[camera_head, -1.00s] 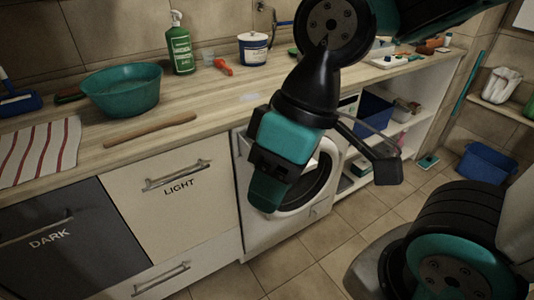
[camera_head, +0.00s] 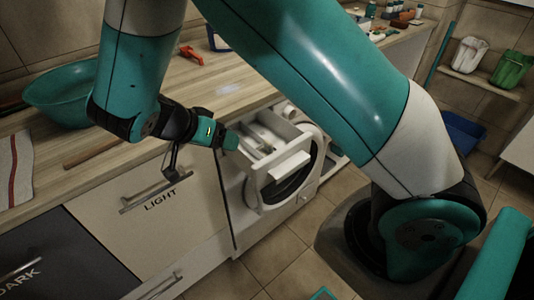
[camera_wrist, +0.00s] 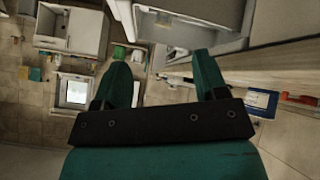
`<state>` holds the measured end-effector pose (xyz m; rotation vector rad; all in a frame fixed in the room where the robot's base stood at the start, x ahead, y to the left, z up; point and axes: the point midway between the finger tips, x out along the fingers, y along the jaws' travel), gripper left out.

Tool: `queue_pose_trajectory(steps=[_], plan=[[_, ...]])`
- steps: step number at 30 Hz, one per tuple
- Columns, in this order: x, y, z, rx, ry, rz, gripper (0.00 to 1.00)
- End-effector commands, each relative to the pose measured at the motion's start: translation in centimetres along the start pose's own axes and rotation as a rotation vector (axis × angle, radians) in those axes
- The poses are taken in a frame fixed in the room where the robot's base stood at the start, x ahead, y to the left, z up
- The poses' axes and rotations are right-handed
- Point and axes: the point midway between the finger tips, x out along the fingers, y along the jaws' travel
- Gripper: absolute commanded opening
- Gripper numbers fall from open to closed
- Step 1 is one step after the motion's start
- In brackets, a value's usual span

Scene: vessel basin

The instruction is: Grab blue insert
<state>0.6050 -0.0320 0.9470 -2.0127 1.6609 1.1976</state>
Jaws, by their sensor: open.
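The washing machine's detergent drawer (camera_head: 278,150) stands pulled out, with pale walls and compartments inside. No blue insert can be made out clearly in it; its inside is small and partly dark. My gripper (camera_head: 230,140) is at the drawer's left side, close to the worktop's front edge. I cannot tell whether it touches the drawer. In the wrist view my gripper (camera_wrist: 163,68) has its two teal fingers apart with nothing between them. A pale open compartment structure (camera_wrist: 205,22) shows beyond the fingertips.
The washing machine (camera_head: 296,190) is under the worktop (camera_head: 215,85). The LIGHT cabinet front (camera_head: 160,215) with its handle is left of it. A teal bowl (camera_head: 62,95) and a red tool (camera_head: 191,55) lie on the worktop.

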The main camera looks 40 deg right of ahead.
Motion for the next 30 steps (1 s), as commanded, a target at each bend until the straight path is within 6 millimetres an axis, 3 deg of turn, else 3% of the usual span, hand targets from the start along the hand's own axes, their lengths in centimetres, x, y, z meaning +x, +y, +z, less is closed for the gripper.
queue_pose_trajectory(steps=[3, 9, 14, 24, 30], plan=[[1.4, -1.1, 0.8, 0.214, 0.17, 0.043, 0.66], [2.1, -1.4, 1.0, 0.396, 0.308, 0.045, 0.66], [4.3, -1.0, 0.2, 0.411, 0.321, 0.049, 0.66], [11.4, -0.2, -2.0, 0.408, 0.317, 0.048, 0.66], [13.4, -0.2, -2.5, 0.409, 0.317, 0.045, 0.66]])
